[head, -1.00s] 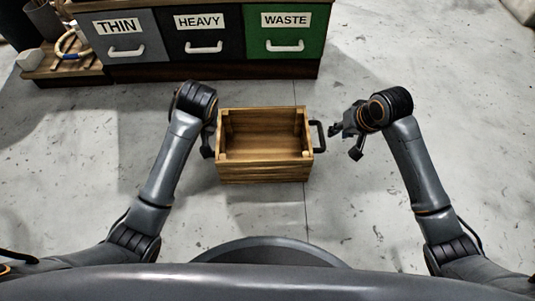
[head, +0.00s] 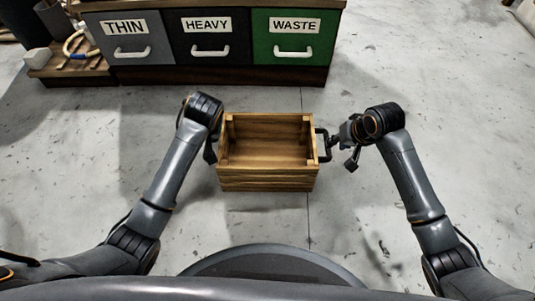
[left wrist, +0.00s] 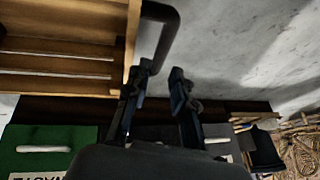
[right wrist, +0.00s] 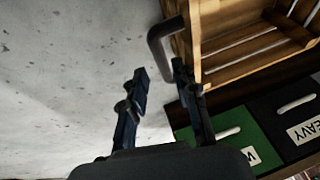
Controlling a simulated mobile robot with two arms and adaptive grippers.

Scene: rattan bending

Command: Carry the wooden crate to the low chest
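The open-topped wooden crate (head: 268,183) is upright and empty on the floor in the middle of the head view. It has a dark handle at each end; the right one (head: 323,144) shows clearly. My right gripper (head: 342,148) is open beside that handle. In the right wrist view the handle (right wrist: 160,38) reaches just ahead of the parted fingers (right wrist: 160,80). My left gripper (head: 211,150) is at the crate's left end, partly hidden by its arm. In the left wrist view its fingers (left wrist: 160,82) are parted, close to the left handle (left wrist: 168,35). The low chest (head: 225,75) stands behind the crate.
The chest front has drawers labelled THIN (head: 124,28), HEAVY (head: 206,25) and WASTE (head: 296,26). A low wooden platform (head: 70,72) with coiled material stands left of it. Bare concrete floor lies between crate and chest and on the right.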

